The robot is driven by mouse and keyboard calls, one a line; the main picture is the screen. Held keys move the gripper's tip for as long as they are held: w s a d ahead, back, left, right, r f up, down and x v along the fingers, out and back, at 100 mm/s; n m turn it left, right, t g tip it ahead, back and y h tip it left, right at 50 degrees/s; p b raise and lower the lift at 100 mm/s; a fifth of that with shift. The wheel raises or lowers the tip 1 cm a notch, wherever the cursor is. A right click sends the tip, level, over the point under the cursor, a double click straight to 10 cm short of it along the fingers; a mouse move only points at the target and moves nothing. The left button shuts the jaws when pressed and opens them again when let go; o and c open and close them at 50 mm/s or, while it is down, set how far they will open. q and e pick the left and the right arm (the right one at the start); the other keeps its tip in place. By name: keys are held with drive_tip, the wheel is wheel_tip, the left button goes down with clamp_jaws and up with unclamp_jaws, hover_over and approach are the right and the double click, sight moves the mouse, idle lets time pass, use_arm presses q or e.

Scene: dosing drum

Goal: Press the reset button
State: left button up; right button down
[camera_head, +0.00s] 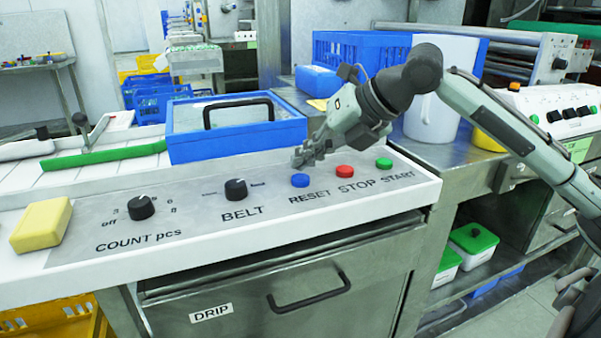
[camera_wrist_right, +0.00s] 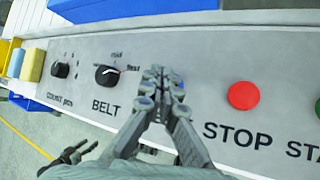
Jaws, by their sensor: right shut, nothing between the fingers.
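The blue reset button (camera_head: 300,180) sits on the grey panel above the word RESET, left of the red stop button (camera_head: 345,172) and the green start button (camera_head: 384,163). My right gripper (camera_head: 304,158) is shut and empty, with its fingertips just above and behind the blue button in the head view. In the right wrist view, my right gripper (camera_wrist_right: 161,80) covers the place between BELT and STOP, so the reset button is mostly hidden. I cannot tell whether the fingertips touch it. A dark jaw-like shape (camera_wrist_right: 72,155) at lower left looks like my left gripper, its opening unclear.
The black belt knob (camera_head: 236,189) and count knob (camera_head: 141,207) stand left of the buttons. A yellow block (camera_head: 41,225) lies at the panel's left end. A blue lidded box (camera_head: 236,140) stands behind the panel. The drawer handle (camera_head: 309,292) sticks out below.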

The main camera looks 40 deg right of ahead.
sight(304, 178)
wheel_tip(304, 178, up, 5)
drive_tip(key=p, duration=0.4)
drive_tip(key=shift+p, duration=0.35)
idle(0.7)
